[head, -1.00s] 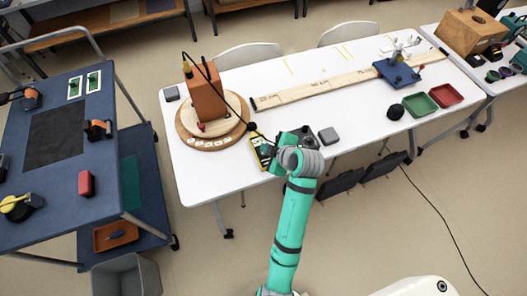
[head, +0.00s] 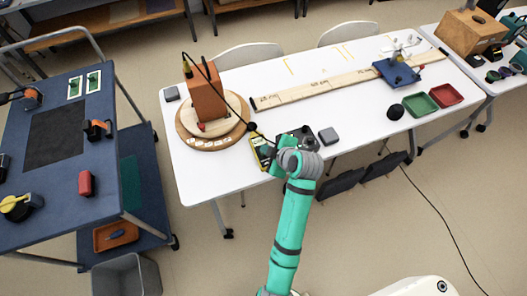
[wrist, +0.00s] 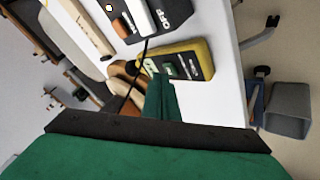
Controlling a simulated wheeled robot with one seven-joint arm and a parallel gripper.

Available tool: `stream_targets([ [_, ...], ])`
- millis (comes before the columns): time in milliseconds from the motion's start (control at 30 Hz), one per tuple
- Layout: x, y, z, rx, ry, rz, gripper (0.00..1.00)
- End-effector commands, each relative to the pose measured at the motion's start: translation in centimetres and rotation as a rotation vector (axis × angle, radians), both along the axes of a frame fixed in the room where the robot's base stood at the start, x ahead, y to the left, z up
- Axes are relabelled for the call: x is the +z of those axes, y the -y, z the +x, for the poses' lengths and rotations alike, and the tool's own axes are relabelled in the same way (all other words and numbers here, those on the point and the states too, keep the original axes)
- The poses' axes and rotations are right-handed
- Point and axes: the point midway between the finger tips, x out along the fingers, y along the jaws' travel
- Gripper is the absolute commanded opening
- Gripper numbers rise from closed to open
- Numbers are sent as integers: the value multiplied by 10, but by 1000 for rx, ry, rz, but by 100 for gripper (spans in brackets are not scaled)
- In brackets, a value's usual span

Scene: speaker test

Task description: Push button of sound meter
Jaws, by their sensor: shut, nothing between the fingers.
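The sound meter (head: 258,153) is a yellow device with a dark face, lying near the front edge of the white table. In the wrist view the sound meter (wrist: 203,50) shows pale labels and small coloured areas on its face; I cannot tell surely which is the button. My gripper (wrist: 160,80) is shut and empty, its green fingertips over or at the meter's near side. Whether they touch it is unclear. In the head view my gripper (head: 277,167) is partly hidden by my wrist, right beside the meter.
A black ball (head: 251,127) on a cable hangs close by. An orange-brown speaker (head: 207,92) stands on a round wooden base (head: 189,138).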

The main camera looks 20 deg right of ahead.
Motion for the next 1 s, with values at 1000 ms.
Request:
stream_targets([
  [1000, -7, 0, 0, 0, 0, 0, 0],
])
